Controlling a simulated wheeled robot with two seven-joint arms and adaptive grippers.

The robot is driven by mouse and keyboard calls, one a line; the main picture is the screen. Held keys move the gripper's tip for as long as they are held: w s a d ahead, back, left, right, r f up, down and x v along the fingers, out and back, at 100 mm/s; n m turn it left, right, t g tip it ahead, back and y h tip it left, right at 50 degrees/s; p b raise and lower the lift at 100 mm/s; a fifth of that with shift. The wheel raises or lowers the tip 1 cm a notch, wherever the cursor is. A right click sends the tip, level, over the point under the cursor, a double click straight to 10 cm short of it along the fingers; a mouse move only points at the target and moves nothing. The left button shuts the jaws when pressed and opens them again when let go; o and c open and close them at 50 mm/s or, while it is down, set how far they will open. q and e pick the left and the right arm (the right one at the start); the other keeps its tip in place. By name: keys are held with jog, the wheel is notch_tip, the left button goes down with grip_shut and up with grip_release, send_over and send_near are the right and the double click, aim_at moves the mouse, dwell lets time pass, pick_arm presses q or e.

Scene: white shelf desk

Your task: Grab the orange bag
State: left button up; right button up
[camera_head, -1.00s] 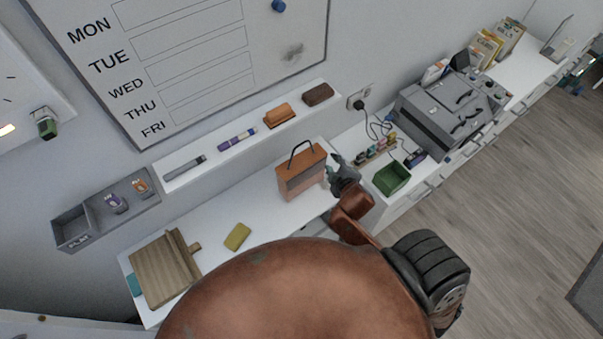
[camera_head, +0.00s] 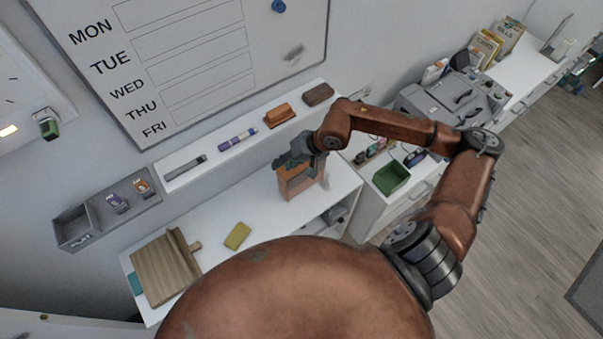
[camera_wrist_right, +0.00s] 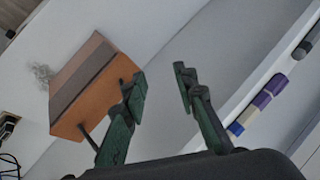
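The orange bag (camera_head: 298,183), boxy with a darker band, stands on the white desk (camera_head: 262,213) below the wall shelf. My right gripper (camera_head: 290,161) is above the bag's top in the head view and hides its handle. In the right wrist view the bag (camera_wrist_right: 88,88) lies left of the gripper (camera_wrist_right: 163,82). The green-tipped fingers are spread with nothing between them. The left finger overlaps the bag's top edge, and part of the dark handle shows beside it; whether they touch I cannot tell. My left gripper is not in view.
The wall shelf (camera_head: 223,128) behind holds markers and erasers. A yellow sponge-like block (camera_head: 238,236) and a wooden board (camera_head: 160,271) lie to the left on the desk. A green bin (camera_head: 391,178) and a grey machine (camera_head: 440,105) are to the right.

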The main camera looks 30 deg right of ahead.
aim_at(302, 167)
jog(key=w+d+f+n+h, duration=0.1)
jog(key=d+h, duration=0.2)
jog(key=d, duration=0.3)
jog(key=shift+y, duration=0.3)
jog(key=p+x, duration=0.3)
jog(key=x, duration=0.3)
jog(key=shift+s+f, duration=0.1)
jog(key=shift+f, duration=0.15)
jog(key=shift+a+f, duration=0.1)
jog(key=shift+f, duration=0.35)
grip_shut()
jog(key=shift+r, duration=0.1)
